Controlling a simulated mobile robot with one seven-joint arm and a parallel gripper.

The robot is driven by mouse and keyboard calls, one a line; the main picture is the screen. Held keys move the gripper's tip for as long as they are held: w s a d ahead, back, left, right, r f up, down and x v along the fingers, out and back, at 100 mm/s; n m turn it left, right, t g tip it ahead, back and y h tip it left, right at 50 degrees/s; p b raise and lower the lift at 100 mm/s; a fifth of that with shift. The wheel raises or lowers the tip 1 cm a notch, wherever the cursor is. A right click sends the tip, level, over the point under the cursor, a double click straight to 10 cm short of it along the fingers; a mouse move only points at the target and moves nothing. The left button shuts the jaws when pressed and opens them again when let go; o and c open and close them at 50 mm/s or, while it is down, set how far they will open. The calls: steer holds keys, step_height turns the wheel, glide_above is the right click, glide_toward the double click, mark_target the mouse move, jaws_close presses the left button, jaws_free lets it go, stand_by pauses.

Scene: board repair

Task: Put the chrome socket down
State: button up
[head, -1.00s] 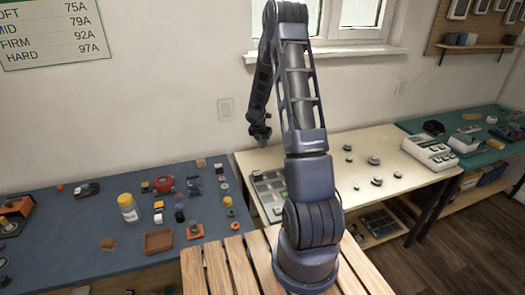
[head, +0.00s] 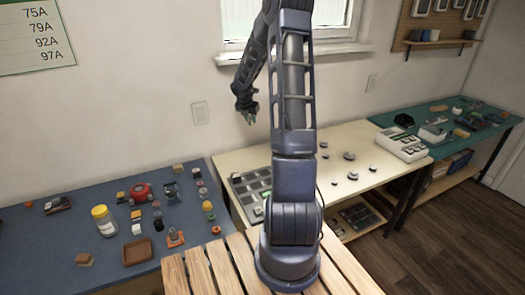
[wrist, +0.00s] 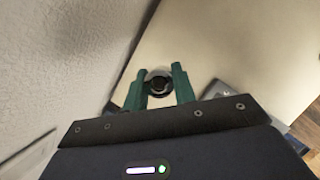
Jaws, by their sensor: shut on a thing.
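My gripper (head: 248,113) hangs in the air above the back left part of the cream table (head: 290,150), close to the wall. In the wrist view its green fingers (wrist: 157,90) are shut on the chrome socket (wrist: 157,82). The socket shows end-on as a round ring with a dark middle, between the fingertips. The cream tabletop shows below it. In the head view the socket is too small to make out.
A grey compartment tray (head: 250,188) lies on the left of the cream table. Several small round parts (head: 349,156) lie right of my arm. A white device (head: 402,145) stands at the right end.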

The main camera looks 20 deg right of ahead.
steer(key=d+m, duration=0.1)
steer(key=d, duration=0.8)
steer(key=shift+g, duration=0.3)
steer(key=f, duration=2)
steer(key=shift+s, duration=0.25)
steer(key=o, duration=1)
steer(key=shift+f, duration=0.1)
